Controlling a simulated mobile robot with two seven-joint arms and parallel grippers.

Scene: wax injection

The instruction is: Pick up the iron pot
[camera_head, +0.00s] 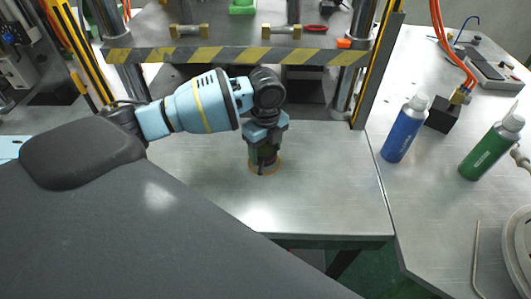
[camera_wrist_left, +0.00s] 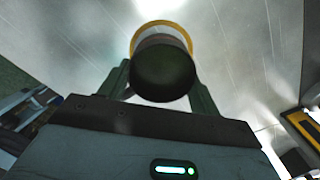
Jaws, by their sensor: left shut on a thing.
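The iron pot is a small, dark, round vessel and shows best in the left wrist view (camera_wrist_left: 163,75), between my two gripper fingers. In the head view my left gripper (camera_head: 264,158) points down at the steel table, with its fingers shut around the pot, which they mostly hide. An orange-yellow ring (camera_head: 252,169) shows around the pot's lower end; it also rims the pot's far end in the left wrist view (camera_wrist_left: 160,24). I cannot tell whether the pot touches the table. My right gripper is not in view.
A press frame with a yellow-black striped bar (camera_head: 225,55) stands behind my left gripper. A blue bottle (camera_head: 404,131) and a green bottle (camera_head: 491,148) stand on the right-hand table, near a black block (camera_head: 440,118). The steel table (camera_head: 330,180) is clear right of the gripper.

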